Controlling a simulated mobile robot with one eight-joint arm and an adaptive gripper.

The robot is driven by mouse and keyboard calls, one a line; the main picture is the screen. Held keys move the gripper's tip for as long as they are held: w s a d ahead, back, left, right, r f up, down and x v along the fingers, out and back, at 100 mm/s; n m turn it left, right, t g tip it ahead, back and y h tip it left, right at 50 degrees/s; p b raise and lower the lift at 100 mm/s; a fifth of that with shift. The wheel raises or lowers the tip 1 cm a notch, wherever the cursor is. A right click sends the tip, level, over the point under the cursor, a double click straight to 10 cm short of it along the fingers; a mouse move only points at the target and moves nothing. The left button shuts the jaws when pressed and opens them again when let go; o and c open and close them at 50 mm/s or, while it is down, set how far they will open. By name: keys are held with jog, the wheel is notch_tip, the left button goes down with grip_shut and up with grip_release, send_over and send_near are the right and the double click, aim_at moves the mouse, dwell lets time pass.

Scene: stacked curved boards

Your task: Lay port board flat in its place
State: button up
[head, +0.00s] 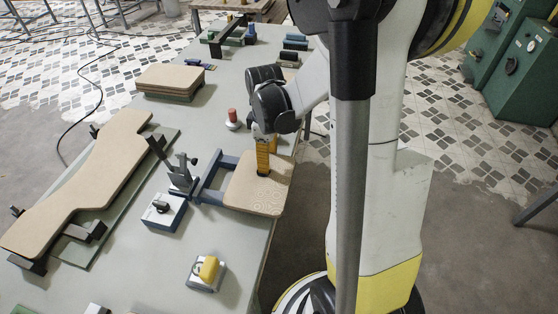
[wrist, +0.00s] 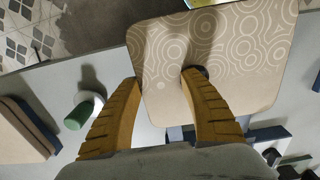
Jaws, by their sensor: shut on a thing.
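The board in my gripper, which I take as the port board (head: 245,195), is tan with rounded corners and a pattern of rings. It also fills the upper right of the wrist view (wrist: 235,60). It looks roughly level at the right edge of the table, beside a blue frame (head: 213,178); I cannot tell whether it touches the frame or table. My gripper (head: 262,170) has yellow fingers. In the wrist view (wrist: 163,77) one finger is outside the board's left edge and the other is at a dark opening in it, so they pinch the strip between.
A long curved board (head: 85,190) lies on supports at the left. Stacked boards (head: 170,78) sit farther back.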

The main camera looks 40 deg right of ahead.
aim_at(245, 156)
jog(key=shift+w+a, duration=0.95)
jog(key=shift+w, duration=0.25)
jog(key=shift+w+a, duration=0.95)
jog(key=shift+w, duration=0.25)
jog(key=shift+f+b, duration=0.35)
jog(key=shift+b, duration=0.1)
jog(key=shift+w+a, duration=0.3)
jog(key=shift+w, duration=0.05)
jog(key=o, duration=1.2)
jog(key=shift+c, duration=0.2)
jog(key=shift+r, duration=0.1)
jog(key=shift+r+p, duration=2.2)
jog(key=shift+r, duration=0.8)
